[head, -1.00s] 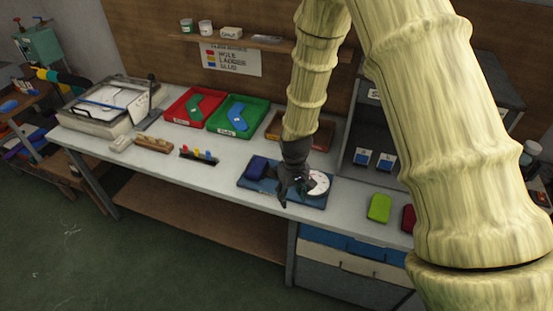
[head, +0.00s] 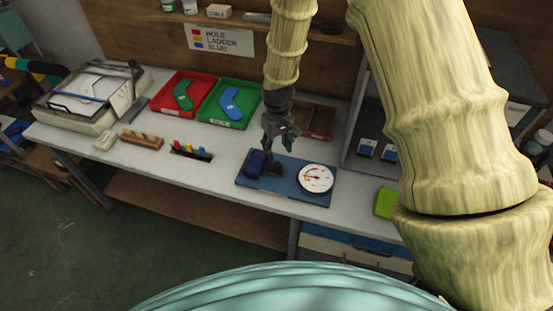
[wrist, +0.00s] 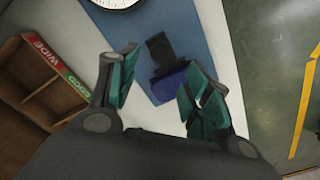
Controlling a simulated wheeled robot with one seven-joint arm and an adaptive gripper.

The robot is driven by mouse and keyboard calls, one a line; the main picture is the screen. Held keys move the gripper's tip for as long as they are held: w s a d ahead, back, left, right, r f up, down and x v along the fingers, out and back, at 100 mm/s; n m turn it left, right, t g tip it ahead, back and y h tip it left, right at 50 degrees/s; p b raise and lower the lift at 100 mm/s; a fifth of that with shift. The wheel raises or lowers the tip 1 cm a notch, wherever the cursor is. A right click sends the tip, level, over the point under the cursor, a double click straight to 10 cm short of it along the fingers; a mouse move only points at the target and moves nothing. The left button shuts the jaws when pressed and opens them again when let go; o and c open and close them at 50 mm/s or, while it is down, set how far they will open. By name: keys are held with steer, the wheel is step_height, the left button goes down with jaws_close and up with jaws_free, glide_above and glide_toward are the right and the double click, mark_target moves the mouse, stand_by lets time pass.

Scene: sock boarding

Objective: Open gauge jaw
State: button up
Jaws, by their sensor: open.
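The gauge is a blue base plate (head: 290,186) on the bench, with a round white dial (head: 316,178) at its right end and a dark blue block (head: 256,163) at its left. A small black jaw piece (head: 275,168) stands beside the block. In the wrist view the black piece (wrist: 160,46) and the blue block (wrist: 178,84) lie beyond my fingers, and the dial (wrist: 116,2) is cut off at the top. My gripper (head: 275,148) is above the block end, open and empty. Its two teal fingers (wrist: 158,72) are spread. Contact cannot be told.
A red tray (head: 167,108) and a green tray (head: 208,115) holding sock shapes stand behind. A wooden divided box (wrist: 28,85) is near my gripper. A peg rack (head: 190,151) lies left of the gauge. The bench front is clear.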

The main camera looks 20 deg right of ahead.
mark_target(277, 164)
steer(key=shift+w+f+p, duration=0.1)
steer(key=shift+f+p, duration=1.4)
steer(key=shift+f, duration=2.65)
jaws_close()
